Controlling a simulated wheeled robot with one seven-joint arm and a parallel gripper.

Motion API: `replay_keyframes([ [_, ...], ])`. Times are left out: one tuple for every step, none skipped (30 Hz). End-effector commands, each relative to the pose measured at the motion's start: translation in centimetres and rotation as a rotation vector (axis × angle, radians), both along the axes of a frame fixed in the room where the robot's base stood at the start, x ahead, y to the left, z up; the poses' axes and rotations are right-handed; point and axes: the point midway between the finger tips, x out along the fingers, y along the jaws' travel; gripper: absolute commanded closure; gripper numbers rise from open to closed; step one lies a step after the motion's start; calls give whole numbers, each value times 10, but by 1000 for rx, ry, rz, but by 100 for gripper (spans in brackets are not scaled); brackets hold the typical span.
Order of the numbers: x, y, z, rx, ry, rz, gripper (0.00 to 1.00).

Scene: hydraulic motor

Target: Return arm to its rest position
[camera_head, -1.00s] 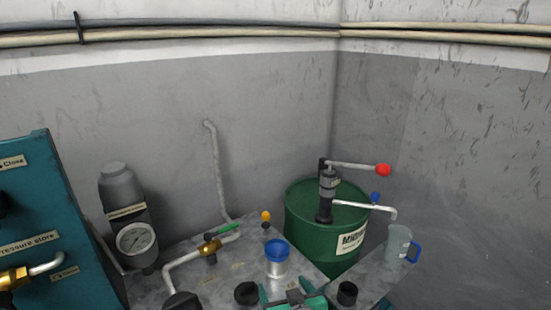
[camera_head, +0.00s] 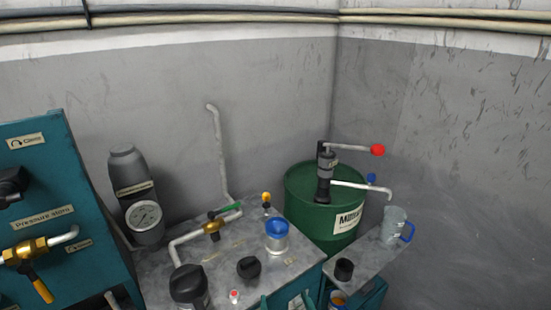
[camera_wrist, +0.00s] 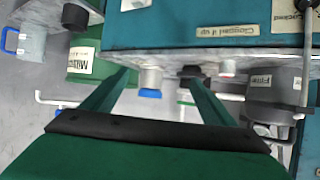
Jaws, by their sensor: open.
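My gripper (camera_wrist: 158,82) shows in the wrist view as two green fingers spread apart, with nothing between them. That view appears upside down, with the metal bench and its teal front panel (camera_wrist: 190,25) beyond the fingers. On the bench, a blue-capped metal cylinder (camera_head: 277,238) and a black knob (camera_head: 248,267) stand apart. The blue cap also shows in the wrist view (camera_wrist: 150,93).
A green drum (camera_head: 330,225) with a red-ended pump handle stands behind the bench. A grey jug (camera_head: 394,226) and black cup (camera_head: 344,270) sit on a side shelf (camera_head: 375,258). A teal cabinet (camera_head: 55,185), pressure gauge (camera_head: 144,215) and pipes lie left.

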Motion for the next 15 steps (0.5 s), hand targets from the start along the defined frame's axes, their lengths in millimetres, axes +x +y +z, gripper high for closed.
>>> replay_keyframes([
  [-10,0,-14,2,5,-10,21],
  [-16,0,-19,3,1,-18,21],
  [-23,0,-28,4,-3,-30,21],
  [-30,-1,-34,3,-7,-38,21],
  [-36,-1,-39,4,-12,-47,21],
  [-44,-1,-46,5,-16,-58,21],
  [-51,-1,-51,5,-20,-65,21],
  [-57,-1,-56,5,-25,-72,21],
  [-66,-1,-62,4,-31,-80,21],
  [-73,-1,-67,4,-35,-85,21],
  [-80,0,-71,3,-39,-92,21],
  [-90,-1,-76,2,-46,-101,21],
  [-97,-1,-79,1,-50,-106,21],
  [-105,0,-82,1,-55,-111,21],
  [-115,0,-86,0,-62,-117,21],
])
